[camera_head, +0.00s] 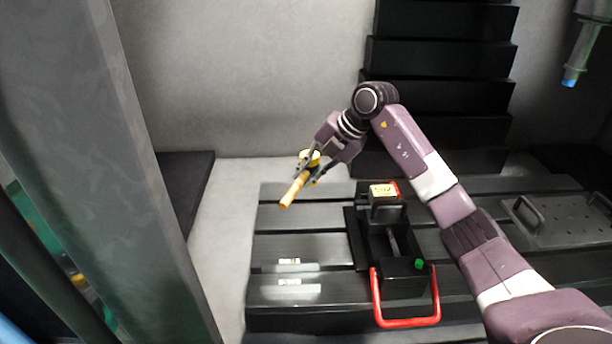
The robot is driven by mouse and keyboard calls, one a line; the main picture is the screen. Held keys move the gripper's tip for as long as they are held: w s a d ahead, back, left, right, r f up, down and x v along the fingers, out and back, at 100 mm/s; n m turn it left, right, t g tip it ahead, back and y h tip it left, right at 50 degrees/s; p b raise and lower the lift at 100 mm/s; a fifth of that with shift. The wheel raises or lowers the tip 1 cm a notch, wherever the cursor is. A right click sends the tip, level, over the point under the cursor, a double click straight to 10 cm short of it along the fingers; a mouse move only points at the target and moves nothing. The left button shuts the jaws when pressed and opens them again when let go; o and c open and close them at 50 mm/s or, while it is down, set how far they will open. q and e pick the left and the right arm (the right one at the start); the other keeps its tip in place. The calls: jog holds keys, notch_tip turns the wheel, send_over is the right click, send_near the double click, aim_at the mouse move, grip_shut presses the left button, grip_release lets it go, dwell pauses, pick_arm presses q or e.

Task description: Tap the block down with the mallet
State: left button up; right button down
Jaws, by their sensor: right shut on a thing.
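My right gripper (308,172) is shut on the mallet (293,190), which has a tan-yellow handle pointing down to the left. The mallet's yellow head (311,156) shows at the gripper's fingers. The gripper holds it in the air, to the upper left of the black vise (376,245). The block (384,190), yellowish with dark marks on it, sits at the back end of the vise, apart from the mallet. Its lower part is hidden by the vise jaw. My left gripper is not in view.
The vise has a red looped handle (407,325) at the front and a green piece (419,264). It stands on a dark slotted table (290,225). A plate with handles (560,220) lies at right. A grey column (120,150) stands at left; a machine head (585,45) hangs upper right.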

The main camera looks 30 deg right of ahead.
aim_at(306, 175)
notch_tip(306, 175, up, 9)
jog(key=p, duration=0.7)
jog(key=shift+r+p, duration=0.1)
jog(key=shift+p, duration=0.2)
